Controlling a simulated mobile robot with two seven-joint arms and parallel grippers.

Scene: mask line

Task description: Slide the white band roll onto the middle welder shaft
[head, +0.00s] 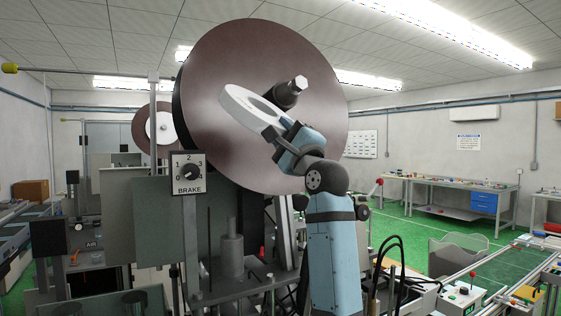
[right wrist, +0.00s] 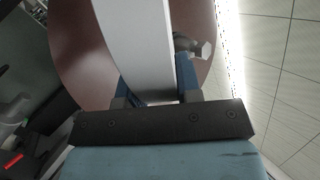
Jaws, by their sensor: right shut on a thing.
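The white band roll (head: 238,108), a flat ring with an open centre, is held up tilted in front of a large brown disc. My right gripper (head: 287,133) is shut on its lower right rim. In the right wrist view, the roll (right wrist: 135,40) stands edge-on between the fingers (right wrist: 157,85). A dark shaft with a pale hexagonal end (head: 299,83) sticks out of the disc's middle, just right of the roll; it also shows in the right wrist view (right wrist: 203,50). The roll looks beside the shaft, not around it. I cannot tell whether this is the middle welder shaft. My left gripper is out of view.
The brown disc (head: 215,60) fills the space behind the roll. A BRAKE dial box (head: 188,174) stands at its lower left, and a grey upright cylinder (head: 232,256) below. A conveyor line (head: 495,262) runs at the right. A workbench (head: 450,186) stands farther back.

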